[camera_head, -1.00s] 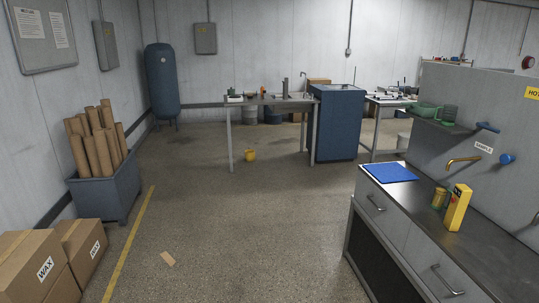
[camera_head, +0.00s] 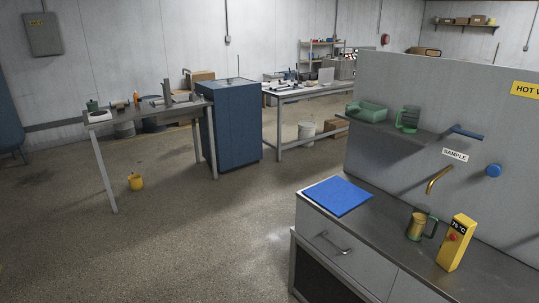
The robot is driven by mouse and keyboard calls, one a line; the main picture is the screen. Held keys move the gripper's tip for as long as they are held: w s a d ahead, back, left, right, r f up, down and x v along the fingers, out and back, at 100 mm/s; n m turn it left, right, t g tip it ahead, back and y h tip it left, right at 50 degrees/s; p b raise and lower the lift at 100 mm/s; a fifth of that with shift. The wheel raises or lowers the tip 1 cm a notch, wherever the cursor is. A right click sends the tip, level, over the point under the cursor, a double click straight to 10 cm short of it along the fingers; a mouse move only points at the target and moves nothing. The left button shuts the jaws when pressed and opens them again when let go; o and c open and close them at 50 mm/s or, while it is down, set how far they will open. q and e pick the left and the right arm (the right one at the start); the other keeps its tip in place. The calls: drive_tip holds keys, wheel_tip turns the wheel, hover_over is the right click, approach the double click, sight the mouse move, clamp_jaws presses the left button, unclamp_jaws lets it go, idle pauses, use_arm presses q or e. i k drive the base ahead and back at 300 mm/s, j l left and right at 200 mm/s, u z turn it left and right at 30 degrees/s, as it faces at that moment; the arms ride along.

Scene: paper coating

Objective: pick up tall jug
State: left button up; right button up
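Two jugs with handles show at the right. One green, see-through jug (camera_head: 408,118) stands upright on the grey wall shelf (camera_head: 385,132), beside a green tub (camera_head: 368,111). Another jug (camera_head: 417,224), yellowish with a green handle on its right, stands on the dark counter (camera_head: 385,240) below the brass tap (camera_head: 438,179). I cannot tell for sure which one is the tall jug. Neither of my grippers is in view.
A yellow box (camera_head: 456,243) reading 75 °C stands just right of the counter jug. A blue mat (camera_head: 338,195) lies at the counter's left end. The floor left of the counter is clear.

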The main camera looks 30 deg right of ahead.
sight(420, 214)
drive_tip(key=i+z, duration=0.3)
drive_tip(key=i, duration=0.2)
drive_tip(key=i+j+z, duration=0.25)
drive_tip(key=i, duration=0.2)
drive_tip(key=i+j+z, duration=0.1)
drive_tip(key=i+z, duration=0.2)
drive_tip(key=i, duration=0.2)
